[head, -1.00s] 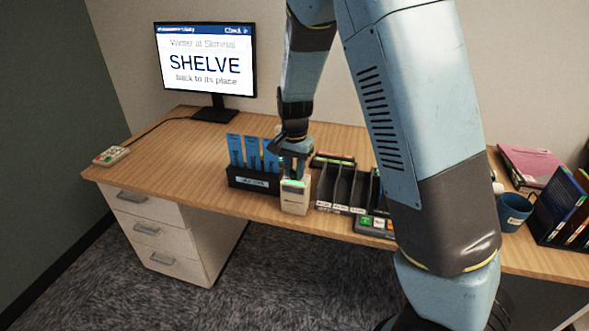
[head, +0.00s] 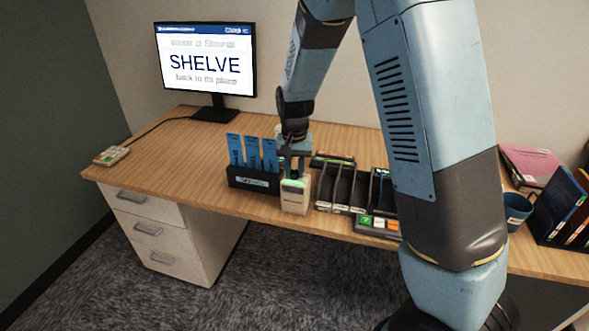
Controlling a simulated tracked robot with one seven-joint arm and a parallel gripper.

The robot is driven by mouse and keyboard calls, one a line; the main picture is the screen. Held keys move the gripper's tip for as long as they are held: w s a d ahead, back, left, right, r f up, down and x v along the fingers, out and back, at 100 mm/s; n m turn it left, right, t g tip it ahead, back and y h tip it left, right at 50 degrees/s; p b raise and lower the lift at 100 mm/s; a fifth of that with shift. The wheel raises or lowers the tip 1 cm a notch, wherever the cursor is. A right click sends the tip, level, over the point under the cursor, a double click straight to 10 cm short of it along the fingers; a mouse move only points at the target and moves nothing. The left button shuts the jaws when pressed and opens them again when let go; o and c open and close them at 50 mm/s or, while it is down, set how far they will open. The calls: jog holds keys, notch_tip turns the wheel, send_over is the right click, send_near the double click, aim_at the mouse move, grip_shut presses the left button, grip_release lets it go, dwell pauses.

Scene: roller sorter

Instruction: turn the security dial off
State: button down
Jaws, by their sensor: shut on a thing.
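A small beige box (head: 295,197) with a green-lit top edge stands near the front edge of the desk. My gripper (head: 294,175) points down at its top, with its fingers shut on the security dial there. The dial is hidden between and behind the fingers, so its setting cannot be read.
A black holder (head: 253,181) with blue cards stands just left of the box. Black upright slots (head: 345,185) stand close on its right. A monitor (head: 206,60) reads "SHELVE". A keypad (head: 111,156) lies far left.

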aim_at(295, 171)
jog(key=n, duration=0.6)
jog(key=shift+n, duration=0.4)
dwell(0.3)
jog(key=c, duration=0.9)
grip_release()
jog(key=shift+o, duration=0.2)
notch_tip(295, 171, up, 14)
jog(key=shift+f, duration=0.15)
